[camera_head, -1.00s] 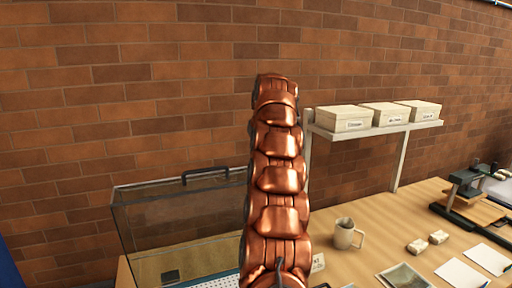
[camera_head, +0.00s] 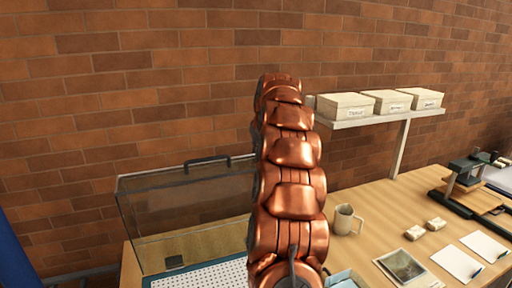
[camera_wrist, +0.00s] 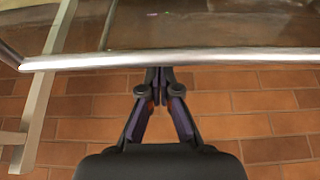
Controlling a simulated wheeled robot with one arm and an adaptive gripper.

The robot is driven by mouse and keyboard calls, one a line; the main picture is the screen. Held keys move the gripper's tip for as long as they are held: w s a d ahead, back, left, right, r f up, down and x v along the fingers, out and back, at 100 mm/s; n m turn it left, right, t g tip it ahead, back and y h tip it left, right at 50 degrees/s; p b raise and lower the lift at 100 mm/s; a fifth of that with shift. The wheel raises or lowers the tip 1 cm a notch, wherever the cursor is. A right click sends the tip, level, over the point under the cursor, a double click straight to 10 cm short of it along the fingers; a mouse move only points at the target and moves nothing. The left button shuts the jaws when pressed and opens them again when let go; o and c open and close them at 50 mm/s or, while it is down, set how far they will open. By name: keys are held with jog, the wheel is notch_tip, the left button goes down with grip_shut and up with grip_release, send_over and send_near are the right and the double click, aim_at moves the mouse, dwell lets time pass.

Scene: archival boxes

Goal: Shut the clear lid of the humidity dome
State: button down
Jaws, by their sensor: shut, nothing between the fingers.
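The humidity dome's clear lid (camera_head: 187,208) stands raised at the back left of the table in the head view, with a dark handle (camera_head: 208,162) along its top edge. Below it lies a white perforated tray (camera_head: 205,276), partly hidden by my arm. In the wrist view, a clear panel with a pale metal-like edge (camera_wrist: 230,57) crosses the top; it looks like the lid. My gripper (camera_wrist: 160,74) is shut and empty, its fingertips at or just under that edge. I cannot tell whether they touch it. My arm hides the gripper in the head view.
A brick wall (camera_head: 130,80) stands close behind.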

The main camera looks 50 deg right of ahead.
jog(key=shift+s+a, duration=0.3)
jog(key=shift+s, duration=0.3)
jog(key=shift+s+f, duration=0.1)
jog(key=shift+s+a, duration=0.1)
